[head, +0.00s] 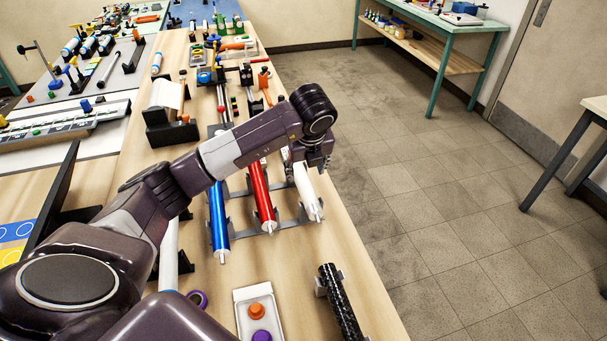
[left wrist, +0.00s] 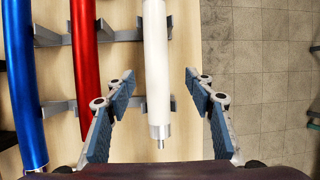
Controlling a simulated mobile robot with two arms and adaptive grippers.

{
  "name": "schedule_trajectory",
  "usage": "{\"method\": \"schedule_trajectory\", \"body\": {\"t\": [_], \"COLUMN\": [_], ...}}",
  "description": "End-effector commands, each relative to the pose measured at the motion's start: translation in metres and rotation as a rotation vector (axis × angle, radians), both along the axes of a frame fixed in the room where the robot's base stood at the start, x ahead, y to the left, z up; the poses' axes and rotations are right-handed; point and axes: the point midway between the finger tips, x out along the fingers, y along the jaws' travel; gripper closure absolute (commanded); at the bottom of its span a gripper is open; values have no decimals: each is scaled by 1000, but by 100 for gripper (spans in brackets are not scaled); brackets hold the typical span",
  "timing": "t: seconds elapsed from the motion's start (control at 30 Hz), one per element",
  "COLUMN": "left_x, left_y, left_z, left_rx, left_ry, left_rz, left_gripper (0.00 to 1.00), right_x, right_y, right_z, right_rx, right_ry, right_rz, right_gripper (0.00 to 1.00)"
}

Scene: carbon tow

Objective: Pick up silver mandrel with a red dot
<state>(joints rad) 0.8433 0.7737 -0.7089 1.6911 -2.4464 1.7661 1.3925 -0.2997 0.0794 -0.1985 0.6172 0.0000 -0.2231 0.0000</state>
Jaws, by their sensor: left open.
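A white roller (head: 306,190) with a silver end lies on a grey rack beside a red one (head: 263,195) and a blue one (head: 217,215). The white roller (left wrist: 155,65) also shows in the left wrist view, its silver end (left wrist: 159,131) towards me. My left gripper (head: 312,158) is open over the white roller. In the left wrist view its fingers (left wrist: 158,78) stand on either side of the roller, with gaps on both sides. I cannot make out a red dot on any roller. My right gripper is not in view.
A black patterned tube (head: 340,300) lies at the table's front right. A small white tray (head: 243,293) holds orange and purple round pieces. A white roll (head: 165,98) on a black stand and several tools lie farther back. The floor right of the table is clear.

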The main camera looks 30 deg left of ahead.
Motion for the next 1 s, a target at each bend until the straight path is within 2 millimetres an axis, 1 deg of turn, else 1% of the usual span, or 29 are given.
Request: {"method": "schedule_trajectory", "body": {"t": [0.03, 0.1, 0.17, 0.33, 0.4, 0.5, 0.6, 0.77, 1.0], "left_x": [1, 3, 3, 8, 11, 14, 16, 16, 15], "left_y": [1, 4, 6, 15, 16, 18, 19, 19, 19], "left_z": [-5, -11, -16, -37, -47, -55, -58, -58, -58], "left_rx": [0, -1, 0, 0, -1, -1, 0, 0, 0], "left_ry": [3, 4, 4, 5, 4, 2, 0, 0, 0], "left_rz": [1, 0, 0, 1, 1, -1, -2, -2, -1], "left_gripper": [51, 51, 51, 51, 51, 51, 51, 51, 76], "right_x": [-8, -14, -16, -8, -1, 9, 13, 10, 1], "right_y": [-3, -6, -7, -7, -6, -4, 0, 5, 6], "right_z": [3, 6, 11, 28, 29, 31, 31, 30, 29], "right_rx": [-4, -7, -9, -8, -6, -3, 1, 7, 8], "right_ry": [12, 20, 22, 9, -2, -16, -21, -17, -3], "right_rz": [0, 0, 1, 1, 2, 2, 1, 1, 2], "right_gripper": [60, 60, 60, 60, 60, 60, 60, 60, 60]}}
